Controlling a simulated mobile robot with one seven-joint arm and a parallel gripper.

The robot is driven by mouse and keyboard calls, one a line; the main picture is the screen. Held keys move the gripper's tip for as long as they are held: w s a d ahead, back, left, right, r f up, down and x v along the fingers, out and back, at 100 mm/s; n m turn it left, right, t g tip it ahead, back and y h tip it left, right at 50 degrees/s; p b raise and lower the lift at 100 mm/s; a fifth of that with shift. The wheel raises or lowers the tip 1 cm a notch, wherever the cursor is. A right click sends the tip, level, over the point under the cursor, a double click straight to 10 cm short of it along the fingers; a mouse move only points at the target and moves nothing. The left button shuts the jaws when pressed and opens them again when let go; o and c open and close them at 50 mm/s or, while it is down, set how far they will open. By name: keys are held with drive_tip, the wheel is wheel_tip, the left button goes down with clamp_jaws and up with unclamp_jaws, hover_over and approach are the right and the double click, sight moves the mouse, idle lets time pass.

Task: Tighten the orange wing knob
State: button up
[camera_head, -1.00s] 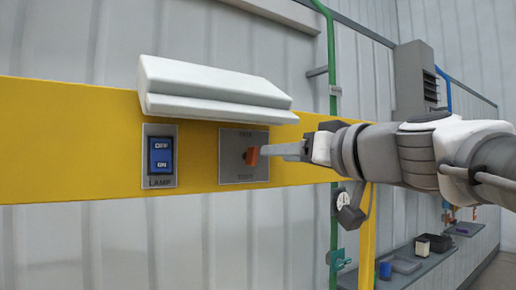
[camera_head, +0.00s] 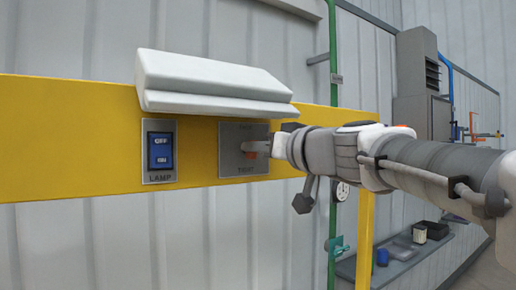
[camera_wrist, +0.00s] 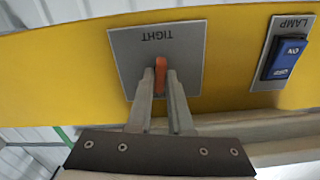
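The orange wing knob (camera_head: 249,147) stands out from a grey square plate (camera_head: 231,166) on the yellow beam. The plate reads TIGHT along its lower edge. My gripper (camera_head: 257,146) reaches it from the right, its fingers at the knob. In the wrist view the knob (camera_wrist: 160,70) sits between the two fingertips of my gripper (camera_wrist: 160,88), which look closed against its sides. That view is upside down, so TIGHT is inverted at the top of the plate (camera_wrist: 190,60). The fingers hide part of the knob.
A blue LAMP rocker switch (camera_head: 160,151) is on the beam left of the plate. A white sloped hood (camera_head: 213,83) juts out just above both. A green pipe (camera_head: 333,60) and a low shelf (camera_head: 405,262) with small items are to the right.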

clamp_jaws()
drive_tip(key=shift+f+m+b, duration=0.1)
drive_tip(key=shift+m+b, duration=0.2)
drive_tip(key=m+b, duration=0.1)
drive_tip(key=m, duration=0.8)
drive_tip(key=m+b, duration=0.1)
drive_tip(key=m, duration=0.9)
drive_tip(key=shift+w+d+f+m, duration=0.1)
drive_tip(key=shift+d+f+m, duration=0.1)
drive_tip(key=shift+m, duration=0.1)
idle(0.4)
drive_tip(key=o, duration=0.5)
unclamp_jaws()
